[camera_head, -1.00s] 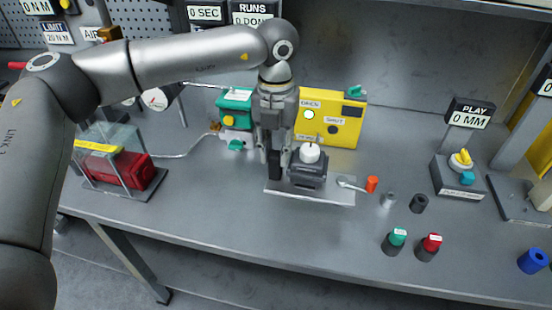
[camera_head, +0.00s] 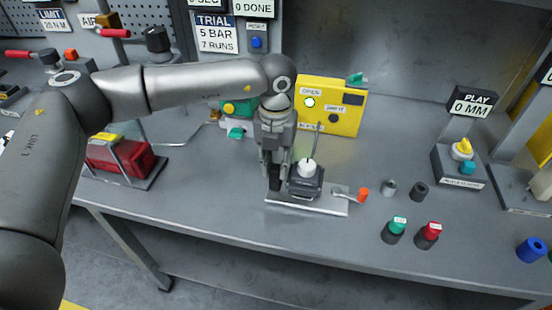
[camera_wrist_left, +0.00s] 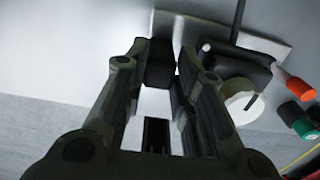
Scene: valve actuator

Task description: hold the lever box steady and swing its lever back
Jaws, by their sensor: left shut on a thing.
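The lever box (camera_head: 306,180) is a dark block with a white round cap (camera_head: 307,168) on top, standing on a light metal plate (camera_head: 325,207). A thin dark rod (camera_head: 317,138) stands up by the cap. A silver arm with an orange tip (camera_head: 363,195) reaches out on the right; I cannot tell which of these is the lever. My left gripper (camera_head: 273,176) points down at the plate's left end, shut on a black block (camera_wrist_left: 160,62) beside the box. The box also shows in the left wrist view (camera_wrist_left: 232,64). My right gripper is out of view.
A yellow panel (camera_head: 347,122) and a green-topped unit stand behind. A red box in a clear guard (camera_head: 125,158) is at left. Green (camera_head: 395,229) and red (camera_head: 428,234) capped posts and small dark cylinders stand at right. The bench front is clear.

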